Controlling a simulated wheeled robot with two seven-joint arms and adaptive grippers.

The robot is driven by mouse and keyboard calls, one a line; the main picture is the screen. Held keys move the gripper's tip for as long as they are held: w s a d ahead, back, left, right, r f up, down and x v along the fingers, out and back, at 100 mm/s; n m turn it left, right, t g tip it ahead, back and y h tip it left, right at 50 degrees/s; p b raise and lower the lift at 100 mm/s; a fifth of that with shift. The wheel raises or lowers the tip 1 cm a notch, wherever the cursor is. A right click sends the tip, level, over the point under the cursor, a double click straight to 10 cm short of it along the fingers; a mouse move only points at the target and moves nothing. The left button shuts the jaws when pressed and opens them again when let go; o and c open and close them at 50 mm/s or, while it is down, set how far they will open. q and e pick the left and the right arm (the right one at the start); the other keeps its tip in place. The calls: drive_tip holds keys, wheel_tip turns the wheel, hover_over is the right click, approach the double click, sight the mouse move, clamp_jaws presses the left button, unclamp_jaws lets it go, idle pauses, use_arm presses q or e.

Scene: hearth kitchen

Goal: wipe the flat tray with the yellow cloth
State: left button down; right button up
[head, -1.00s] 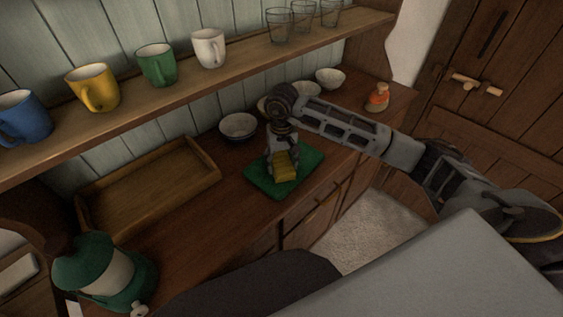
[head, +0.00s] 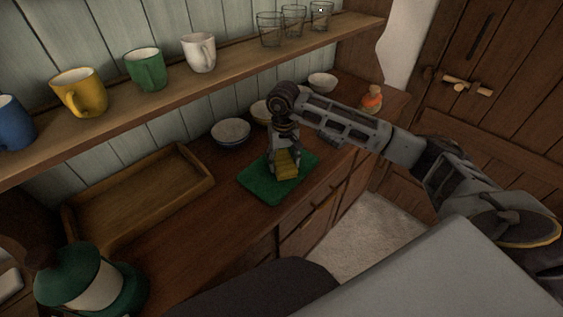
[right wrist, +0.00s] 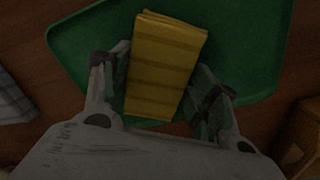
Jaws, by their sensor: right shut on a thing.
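The flat tray (head: 262,188) is green and lies on the wooden counter below the shelf. It also fills much of the right wrist view (right wrist: 80,48). The yellow cloth (head: 287,165) is folded, with faint darker stripes in the right wrist view (right wrist: 165,65). My right gripper (head: 284,155) points down over the tray and is shut on the cloth, with one finger on each side of it. The cloth is over the tray; I cannot tell if it is pressed against it. My left gripper is not in view.
A brown wooden tray (head: 207,187) lies to the left, with a green lantern (head: 75,275) in front. Bowls (head: 230,132) and an orange bottle (head: 372,98) stand behind and to the right. Mugs (head: 146,69) and glasses (head: 270,30) line the shelf (head: 230,57) above.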

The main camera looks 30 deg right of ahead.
sight(283, 161)
drive_tip(key=shift+r+p, duration=1.4)
drive_tip(key=shift+r, duration=1.65)
drive_tip(key=shift+r+p, duration=0.7)
drive_tip(key=shift+r, duration=0.8)
drive_tip(key=shift+s+d+f, duration=0.15)
drive_tip(key=shift+s+f, duration=0.05)
drive_tip(key=shift+f, duration=0.05)
drive_tip(key=shift+s+d+f+p, duration=0.1)
drive_tip(key=shift+s+d+p, duration=0.05)
drive_tip(key=shift+d+p, duration=0.15)
